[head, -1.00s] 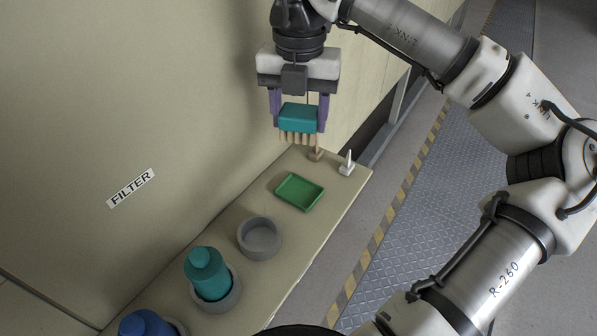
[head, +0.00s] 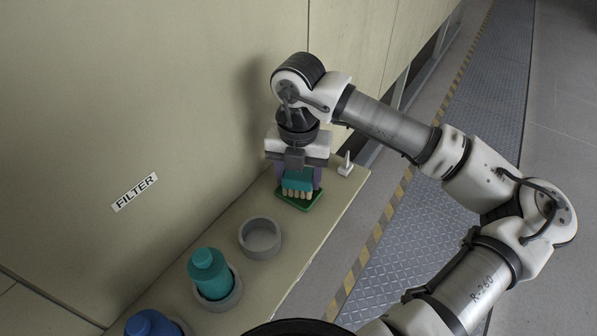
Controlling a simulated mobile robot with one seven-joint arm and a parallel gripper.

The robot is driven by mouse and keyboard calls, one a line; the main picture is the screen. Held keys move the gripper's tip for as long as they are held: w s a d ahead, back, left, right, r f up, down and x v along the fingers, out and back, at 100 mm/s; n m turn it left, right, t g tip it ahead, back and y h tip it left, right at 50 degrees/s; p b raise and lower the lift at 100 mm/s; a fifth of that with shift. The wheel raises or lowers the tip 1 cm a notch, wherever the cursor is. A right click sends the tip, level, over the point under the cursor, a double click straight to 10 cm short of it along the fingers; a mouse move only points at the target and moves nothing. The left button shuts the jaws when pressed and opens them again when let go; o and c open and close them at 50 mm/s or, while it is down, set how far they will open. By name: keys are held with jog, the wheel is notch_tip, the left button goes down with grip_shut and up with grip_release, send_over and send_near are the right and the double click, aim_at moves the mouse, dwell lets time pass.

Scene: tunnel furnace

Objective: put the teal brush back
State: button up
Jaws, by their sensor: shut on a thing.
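My gripper (head: 299,185) is shut on the teal brush (head: 298,180), with its purple fingers on both sides of the brush block. The brush points bristles down, and its pale bristles show at the lower edge. The green tray (head: 285,201) lies on the shelf right below the brush, and the gripper and brush hide most of it. I cannot tell whether the bristles touch the tray.
An empty grey ring holder (head: 246,245) stands on the shelf. A teal bottle (head: 208,268) sits in another holder, and a blue bottle (head: 150,325) is at the bottom edge. A small white peg (head: 346,164) stands right of the gripper. The wall with the FILTER label (head: 134,192) rises behind.

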aim_at(299, 173)
jog(key=shift+f+b, duration=0.2)
jog(key=shift+b, duration=0.1)
jog(key=o, duration=1)
jog(key=shift+c, duration=0.2)
jog(key=shift+r, duration=0.1)
notch_tip(299, 173, up, 12)
jog(key=b, duration=0.1)
jog(key=shift+r, duration=0.15)
